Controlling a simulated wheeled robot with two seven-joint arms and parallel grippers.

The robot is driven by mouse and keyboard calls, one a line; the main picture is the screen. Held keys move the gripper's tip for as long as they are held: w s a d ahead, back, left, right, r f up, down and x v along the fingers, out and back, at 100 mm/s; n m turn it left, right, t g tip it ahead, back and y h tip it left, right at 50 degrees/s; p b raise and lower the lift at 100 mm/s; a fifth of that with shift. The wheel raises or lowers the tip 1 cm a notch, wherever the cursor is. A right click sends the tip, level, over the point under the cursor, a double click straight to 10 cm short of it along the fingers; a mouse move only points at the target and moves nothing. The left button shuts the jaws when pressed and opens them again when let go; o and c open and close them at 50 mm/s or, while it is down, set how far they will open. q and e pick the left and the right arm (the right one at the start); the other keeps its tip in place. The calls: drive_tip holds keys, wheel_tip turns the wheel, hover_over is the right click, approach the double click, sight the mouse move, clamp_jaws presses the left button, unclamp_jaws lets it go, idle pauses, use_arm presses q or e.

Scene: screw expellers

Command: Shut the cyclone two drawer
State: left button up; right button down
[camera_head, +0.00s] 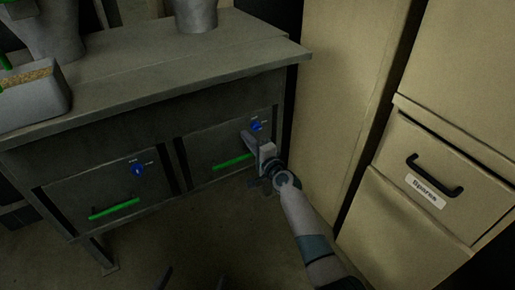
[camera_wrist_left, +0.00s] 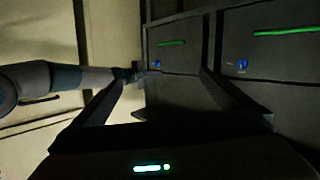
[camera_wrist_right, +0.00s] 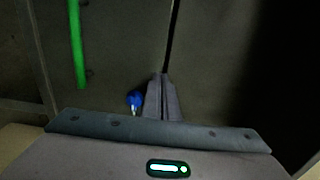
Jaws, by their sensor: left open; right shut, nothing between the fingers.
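Two grey drawer fronts sit side by side under a bench, each with a green bar handle and a blue knob. My right gripper (camera_head: 246,137) is shut and empty, its fingertips at the upper right part of the right drawer (camera_head: 205,151), beside its knob (camera_head: 256,126). In the right wrist view the shut fingers (camera_wrist_right: 163,92) are beside the blue knob, right of the green handle (camera_wrist_right: 77,45). The left drawer (camera_head: 95,190) looks flush. The right drawer looks nearly flush; any small gap is unclear. Drawer labels are unreadable. My left gripper (camera_wrist_left: 165,78) is open and empty, back from the drawers.
The bench top (camera_head: 150,75) overhangs the drawers and carries grey vessels and a grey bin (camera_head: 35,100) of grain. Tan cabinets (camera_head: 335,100) stand close on the right, one with a black-handled drawer (camera_head: 445,185). Floor in front is clear.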

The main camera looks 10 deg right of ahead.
use_arm(q)
drive_tip(key=shift+s+a+f+g+y+p, duration=0.2)
drive_tip(key=shift+s+a+f+g, duration=0.15)
drive_tip(key=shift+f+g, duration=0.35)
drive_tip(key=shift+s+a+f+g+y+p, duration=0.2)
drive_tip(key=shift+s+f+g, duration=0.25)
drive_tip(key=shift+f, duration=0.5)
drive_tip(key=shift+s+a+f+g+y+p, duration=0.1)
drive_tip(key=shift+s+a+f+g+p, duration=0.2)
drive_tip(key=shift+f+g, duration=0.4)
use_arm(e)
drive_tip(key=v, duration=0.6)
drive_tip(key=shift+s, duration=0.3)
use_arm(q)
drive_tip(key=shift+f, duration=0.1)
use_arm(e)
drive_tip(key=shift+s+d+f, duration=0.1)
